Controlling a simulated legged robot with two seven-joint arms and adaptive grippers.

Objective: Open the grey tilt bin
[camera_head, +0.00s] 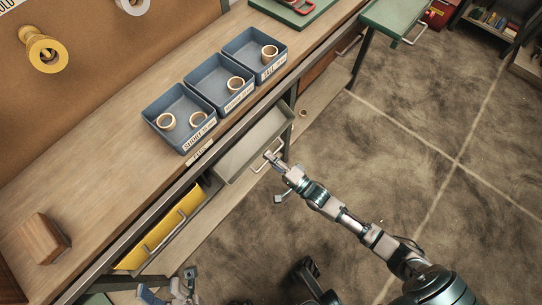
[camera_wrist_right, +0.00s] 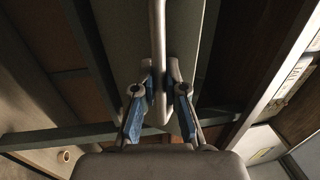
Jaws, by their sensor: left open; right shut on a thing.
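The grey tilt bin (camera_head: 249,141) is under the front edge of the workbench, tipped outward with its open top showing. Its bar handle (camera_wrist_right: 160,40) runs between the fingers of my right gripper (camera_wrist_right: 161,82), which is shut on it. In the head view my right gripper (camera_head: 272,157) is at the bin's front, with the arm reaching in from the lower right. My left gripper (camera_head: 168,284) is open at the bottom edge, below the yellow bin and away from the grey one; part of it is cut off.
A yellow bin (camera_head: 165,226) with a handle is left of the grey bin. Blue trays (camera_head: 181,110) with tape rolls stand on the workbench (camera_head: 110,150). A wooden block (camera_head: 42,238) lies at its left. A loose roll (camera_head: 303,113) is on the lower shelf.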

